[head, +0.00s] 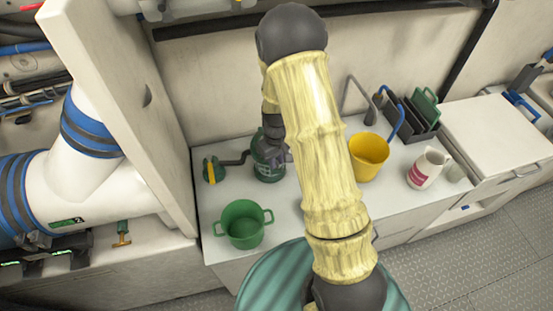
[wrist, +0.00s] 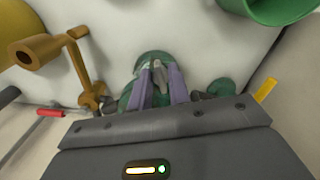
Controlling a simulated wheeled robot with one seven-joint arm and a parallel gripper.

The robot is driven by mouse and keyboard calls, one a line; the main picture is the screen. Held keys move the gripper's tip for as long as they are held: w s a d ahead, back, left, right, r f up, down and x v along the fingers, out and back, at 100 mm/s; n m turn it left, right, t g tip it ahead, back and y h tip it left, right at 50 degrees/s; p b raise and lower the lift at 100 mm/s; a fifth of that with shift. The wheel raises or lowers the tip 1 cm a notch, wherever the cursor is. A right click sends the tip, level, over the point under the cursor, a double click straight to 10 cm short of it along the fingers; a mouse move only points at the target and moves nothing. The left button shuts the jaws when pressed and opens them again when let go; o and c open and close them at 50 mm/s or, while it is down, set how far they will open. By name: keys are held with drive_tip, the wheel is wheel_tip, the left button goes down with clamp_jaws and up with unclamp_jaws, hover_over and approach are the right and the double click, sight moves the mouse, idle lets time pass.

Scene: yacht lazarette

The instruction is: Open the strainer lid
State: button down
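The strainer (head: 268,168) is a dark green cylinder standing at the back of the white counter, left of my arm in the head view. In the wrist view its green top (wrist: 152,58) shows beyond and under my fingers. My gripper (head: 276,152) is at the top of the strainer; in the wrist view its two purple fingers (wrist: 160,78) are close together with a narrow grey piece between them. I cannot tell whether they press on that piece. My arm and gripper hide part of the strainer's lid in the head view.
A green two-handled pot (head: 243,225) stands at the counter's front left. A yellow-and-green valve with a dark crank (head: 212,170) is left of the strainer. A yellow bucket (head: 368,158) and a white jug (head: 427,168) stand to the right. A panel (head: 125,95) rises at the left.

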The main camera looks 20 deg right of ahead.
drive_tip(key=n, duration=0.4)
drive_tip(key=shift+w+d+n, duration=0.1)
drive_tip(key=shift+n, duration=0.2)
drive_tip(key=shift+r, duration=0.1)
idle(0.4)
